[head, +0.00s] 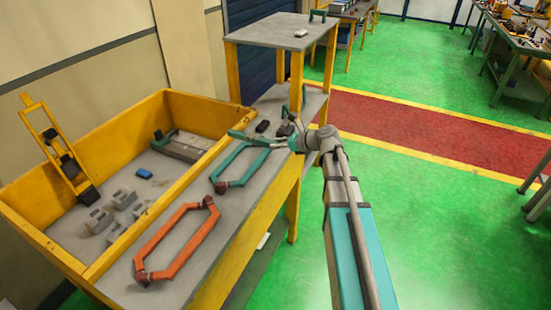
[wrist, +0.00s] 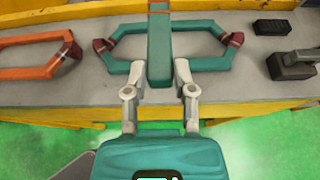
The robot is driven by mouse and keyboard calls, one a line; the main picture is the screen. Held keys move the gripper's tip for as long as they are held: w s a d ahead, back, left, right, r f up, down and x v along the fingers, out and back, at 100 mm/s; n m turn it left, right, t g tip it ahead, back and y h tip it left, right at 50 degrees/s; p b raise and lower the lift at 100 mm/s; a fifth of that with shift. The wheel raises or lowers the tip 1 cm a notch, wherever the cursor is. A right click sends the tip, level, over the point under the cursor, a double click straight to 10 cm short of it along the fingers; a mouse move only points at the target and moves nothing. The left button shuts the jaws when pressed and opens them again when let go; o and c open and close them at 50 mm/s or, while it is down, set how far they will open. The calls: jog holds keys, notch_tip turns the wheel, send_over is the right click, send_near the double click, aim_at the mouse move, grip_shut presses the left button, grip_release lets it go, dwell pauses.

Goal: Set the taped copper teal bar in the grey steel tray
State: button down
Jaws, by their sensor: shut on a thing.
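My gripper (head: 279,143) is shut on a teal bar (head: 243,136) and holds it above the workbench. In the wrist view the bar (wrist: 160,62) stands between the two fingers (wrist: 162,80) and points away from me, with an orange-brown band near its far end. A grey, tray-like thing (head: 178,148) lies inside the yellow-walled bin, left of my gripper and apart from the bar; I cannot tell surely that it is the steel tray. A teal six-sided coil (head: 240,166) lies on the bench below the bar, and its dark red ends show in the wrist view (wrist: 232,40).
An orange coil (head: 180,235) lies at the bench's near end. The yellow bin (head: 50,205) also holds grey blocks (head: 95,220) and a yellow rack (head: 55,145). Small black items (wrist: 274,27) lie on the bench. A raised shelf (head: 275,32) stands behind.

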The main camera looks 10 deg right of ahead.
jog(key=w+f+b, duration=0.5)
jog(key=shift+w+f, duration=0.25)
jog(key=shift+f, duration=0.1)
jog(key=shift+w+d+f+b, duration=0.1)
jog(key=shift+w+f+b, duration=0.1)
jog(key=shift+f+b, duration=0.8)
jog(key=shift+w+f+b, duration=0.2)
jog(key=shift+f+b, duration=0.8)
jog(key=shift+f+b, duration=0.55)
jog(key=shift+b, duration=0.05)
jog(key=shift+c, duration=2.2)
grip_release()
jog(key=shift+r, duration=0.1)
